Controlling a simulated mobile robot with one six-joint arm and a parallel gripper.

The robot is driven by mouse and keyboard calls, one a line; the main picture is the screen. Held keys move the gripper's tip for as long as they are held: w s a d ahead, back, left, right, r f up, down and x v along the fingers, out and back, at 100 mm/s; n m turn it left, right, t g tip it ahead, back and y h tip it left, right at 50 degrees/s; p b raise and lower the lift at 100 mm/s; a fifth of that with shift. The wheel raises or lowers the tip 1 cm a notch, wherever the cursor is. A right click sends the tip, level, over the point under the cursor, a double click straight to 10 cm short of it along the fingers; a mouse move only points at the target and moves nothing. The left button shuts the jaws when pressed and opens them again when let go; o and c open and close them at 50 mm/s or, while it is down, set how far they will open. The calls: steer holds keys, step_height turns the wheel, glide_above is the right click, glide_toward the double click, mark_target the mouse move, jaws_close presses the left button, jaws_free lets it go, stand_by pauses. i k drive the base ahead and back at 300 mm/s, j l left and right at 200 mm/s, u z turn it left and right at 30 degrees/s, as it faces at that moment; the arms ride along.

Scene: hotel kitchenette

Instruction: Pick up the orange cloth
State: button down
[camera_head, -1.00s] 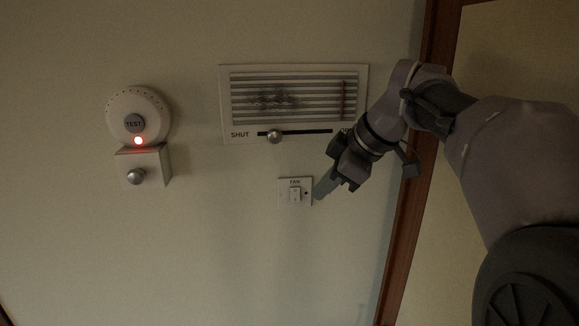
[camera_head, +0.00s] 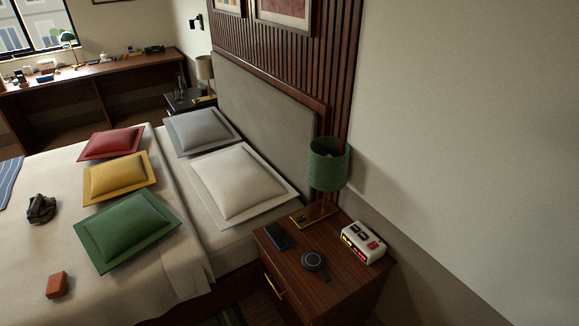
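I see nothing that is clearly an orange cloth. A small reddish-orange block-like item (camera_head: 57,285) lies on the near left part of the bed; it looks like a box or a folded piece, and I cannot tell which. My gripper and arm are not in this view.
The bed (camera_head: 130,301) holds red (camera_head: 112,143), yellow (camera_head: 117,178), green (camera_head: 126,230), grey and white pillows, and a dark crumpled item (camera_head: 41,208). A nightstand (camera_head: 300,284) carries a green lamp (camera_head: 328,164), a clock (camera_head: 363,243), a phone and a round device. A desk (camera_head: 100,76) stands far left.

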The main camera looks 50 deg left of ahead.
mark_target(57, 282)
steer(key=k+j+u, duration=0.1)
steer(key=u, duration=0.35)
steer(key=j+u, duration=0.2)
steer(key=u, duration=0.25)
steer(key=k+j+u, duration=0.1)
steer(key=j+u, duration=0.15)
steer(key=u, duration=0.2)
steer(key=j+u, duration=0.15)
steer(key=u, duration=0.3)
steer(key=j+u, duration=0.2)
steer(key=u, duration=0.25)
steer(key=i+j+u, duration=0.1)
steer(key=u, duration=0.35)
steer(key=i+j+u, duration=0.1)
steer(key=j+u, duration=0.15)
steer(key=u, duration=0.2)
steer(key=z, duration=3.3)
steer(key=u, duration=3.3)
steer(key=i+l+u, duration=0.4)
steer(key=i+l, duration=0.25)
steer(key=i+l+u, duration=0.2)
steer(key=i+l, duration=0.15)
steer(key=i+l+u, duration=0.2)
steer(key=l, duration=0.25)
steer(key=i+l+u, duration=0.2)
steer(key=l, duration=0.3)
steer(key=i, duration=0.1)
